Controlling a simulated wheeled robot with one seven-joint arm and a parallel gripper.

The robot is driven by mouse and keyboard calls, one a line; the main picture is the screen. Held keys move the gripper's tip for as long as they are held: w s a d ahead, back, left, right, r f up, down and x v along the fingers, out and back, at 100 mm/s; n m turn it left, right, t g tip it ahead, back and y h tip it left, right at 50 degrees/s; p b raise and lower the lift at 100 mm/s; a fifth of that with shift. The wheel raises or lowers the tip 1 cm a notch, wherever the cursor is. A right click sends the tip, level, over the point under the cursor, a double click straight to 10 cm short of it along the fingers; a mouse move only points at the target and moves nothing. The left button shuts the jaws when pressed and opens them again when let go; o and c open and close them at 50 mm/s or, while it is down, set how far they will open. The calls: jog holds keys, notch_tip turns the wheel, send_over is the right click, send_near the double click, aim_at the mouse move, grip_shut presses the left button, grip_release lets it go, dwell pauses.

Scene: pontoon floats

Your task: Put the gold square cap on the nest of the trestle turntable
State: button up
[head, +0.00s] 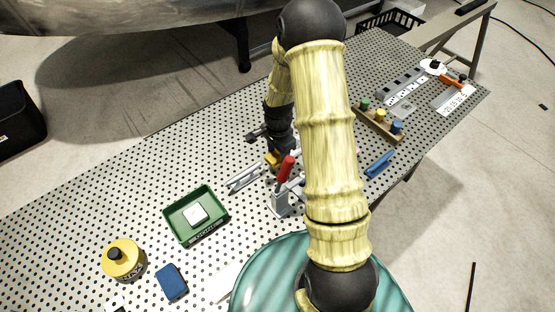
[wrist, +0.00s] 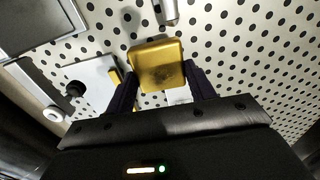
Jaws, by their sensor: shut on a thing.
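The gold square cap (wrist: 157,65) is between the two dark fingers of my gripper (wrist: 158,80) in the wrist view. My gripper is shut on it, with its broad gold face toward the camera. In the head view the gold cap (head: 272,159) shows as a small patch below my gripper, over the middle of the perforated table (head: 110,185). I cannot tell whether the cap touches the table. I cannot make out the trestle turntable or its nest for certain; my arm hides part of the table.
A red-handled clamp (head: 285,170) and a metal rail (head: 245,177) stand close to my gripper. A green tray (head: 221,221) with a white block is at left front, near a yellow round container (head: 123,262). A wooden rack (head: 377,122) with coloured knobs lies to the right.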

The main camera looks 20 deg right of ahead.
aim_at(278, 156)
jog(key=shift+f, duration=0.1)
jog(key=shift+f, duration=1.95)
jog(key=shift+f, duration=0.1)
jog(key=o, duration=1.1)
notch_tip(278, 156, up, 12)
jog(key=shift+r+b, duration=0.1)
jog(key=shift+b, duration=0.35)
